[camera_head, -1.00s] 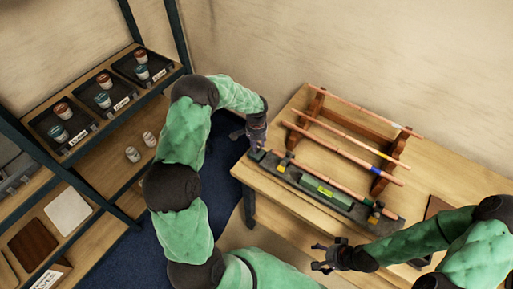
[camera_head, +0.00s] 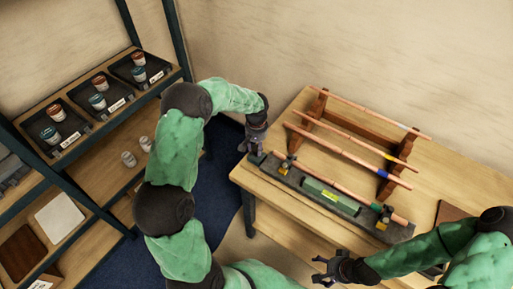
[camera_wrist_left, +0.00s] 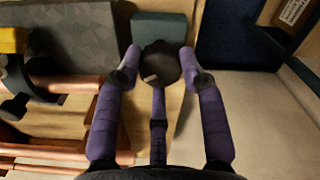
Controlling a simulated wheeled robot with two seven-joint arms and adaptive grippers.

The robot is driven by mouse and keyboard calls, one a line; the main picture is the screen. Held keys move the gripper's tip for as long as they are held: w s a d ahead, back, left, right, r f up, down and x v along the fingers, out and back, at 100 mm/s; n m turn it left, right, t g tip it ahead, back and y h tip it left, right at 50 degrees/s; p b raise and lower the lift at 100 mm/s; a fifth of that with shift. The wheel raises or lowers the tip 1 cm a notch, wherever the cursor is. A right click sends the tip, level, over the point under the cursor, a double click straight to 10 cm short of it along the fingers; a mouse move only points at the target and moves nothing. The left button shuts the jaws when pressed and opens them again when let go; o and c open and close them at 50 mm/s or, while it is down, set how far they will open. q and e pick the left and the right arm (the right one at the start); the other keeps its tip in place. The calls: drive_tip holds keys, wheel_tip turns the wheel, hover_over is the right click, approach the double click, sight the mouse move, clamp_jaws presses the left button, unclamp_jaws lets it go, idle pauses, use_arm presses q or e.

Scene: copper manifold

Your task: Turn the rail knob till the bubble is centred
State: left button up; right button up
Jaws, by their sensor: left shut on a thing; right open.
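The dark round rail knob (camera_wrist_left: 160,62) sits between the purple fingers of my left gripper (camera_wrist_left: 160,70) in the left wrist view, and the gripper is shut on it. In the head view my left gripper (camera_head: 253,148) is at the left end of the dark grey rail (camera_head: 346,206), and hides the knob there. A green level (camera_head: 318,188) with a small yellow-green window lies on the rail. The bubble is too small to make out. My right gripper (camera_head: 328,271) is open and empty, in front of the table.
A copper pipe (camera_head: 345,184) runs along the rail through clamps. A wooden rack (camera_head: 396,158) with several copper pipes stands behind it. A shelf (camera_head: 100,120) with black trays and small jars is at the left. A brown board (camera_head: 452,212) lies at the table's right.

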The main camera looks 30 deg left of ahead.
sight(256, 148)
idle(0.4)
use_arm(q)
drive_tip(key=o, duration=1.2)
drive_tip(key=shift+c, duration=0.2)
wheel_tip(256, 148, up, 12)
